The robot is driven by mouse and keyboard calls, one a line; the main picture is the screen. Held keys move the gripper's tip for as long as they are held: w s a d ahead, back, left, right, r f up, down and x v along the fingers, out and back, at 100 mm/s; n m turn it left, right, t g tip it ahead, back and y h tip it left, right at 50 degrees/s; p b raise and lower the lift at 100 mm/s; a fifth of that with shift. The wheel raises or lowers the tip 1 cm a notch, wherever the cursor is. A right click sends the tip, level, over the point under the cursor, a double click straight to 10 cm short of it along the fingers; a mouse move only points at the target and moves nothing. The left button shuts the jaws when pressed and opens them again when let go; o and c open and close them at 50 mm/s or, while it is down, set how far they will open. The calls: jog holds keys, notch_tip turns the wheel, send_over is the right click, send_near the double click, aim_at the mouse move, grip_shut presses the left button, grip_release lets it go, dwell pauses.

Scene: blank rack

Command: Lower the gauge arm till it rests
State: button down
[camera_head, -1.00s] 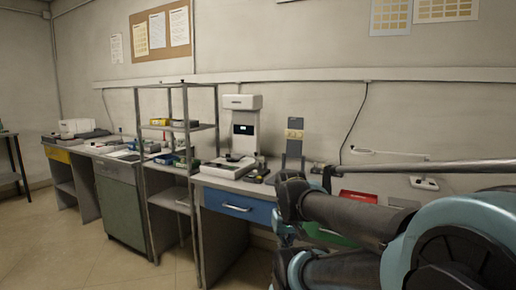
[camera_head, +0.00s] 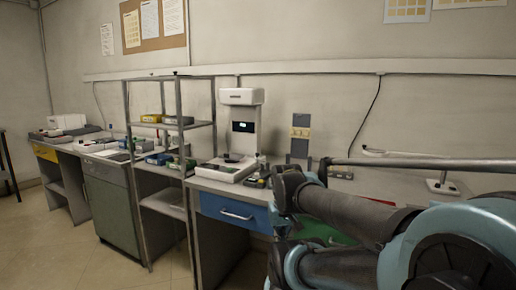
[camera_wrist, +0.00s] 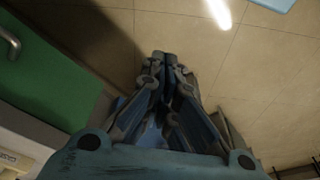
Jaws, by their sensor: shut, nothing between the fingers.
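My gripper (camera_wrist: 168,58) shows in the wrist view with its fingers together and nothing between them, above the tan floor. In the head view my arm's links cover the lower right, and I cannot make out the fingers there. No part is clearly recognisable as the gauge arm. A long thin grey rod (camera_head: 420,162) runs level across the right of the head view, with a short downturned end at its left. A white instrument with a tall column (camera_head: 241,97) and a small dark display stands on the bench. I cannot tell whether either belongs to the gauge.
A green drawer front (camera_wrist: 45,75) with a metal handle lies left of my gripper. A blue drawer (camera_head: 232,211) sits under the white instrument. An open metal shelf rack (camera_head: 178,75) stands left of it. A small white device (camera_head: 442,186) is at the right. Floor is clear at lower left.

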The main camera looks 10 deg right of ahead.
jog(key=w+r+m, duration=0.4)
jog(key=w+r, duration=1.5)
jog(key=r, duration=0.2)
jog(key=w+r+m+h, duration=0.1)
jog(key=w+r, duration=0.4)
jog(key=w, duration=0.3)
jog(key=w+r+m, duration=0.1)
jog(key=w+r, duration=0.3)
jog(key=w, duration=0.3)
jog(key=w+r+m+h, duration=0.1)
jog(key=w+r+m, duration=0.1)
jog(key=w+r, duration=0.45)
jog(key=shift+t, duration=0.3)
jog(key=x, duration=0.4)
jog(key=a+x, duration=0.1)
jog(key=x, duration=0.8)
jog(key=shift+w+a+f, duration=0.25)
jog(key=shift+a+f, duration=0.1)
jog(key=shift+f, duration=0.1)
jog(key=shift+s+a+f, duration=0.1)
jog(key=shift+s+f, duration=0.05)
jog(key=shift+f, duration=0.25)
jog(key=shift+s+a+f, duration=0.15)
jog(key=shift+s+f, duration=0.05)
jog(key=shift+f, duration=0.2)
jog(key=shift+s+f, duration=0.1)
jog(key=shift+s, duration=0.05)
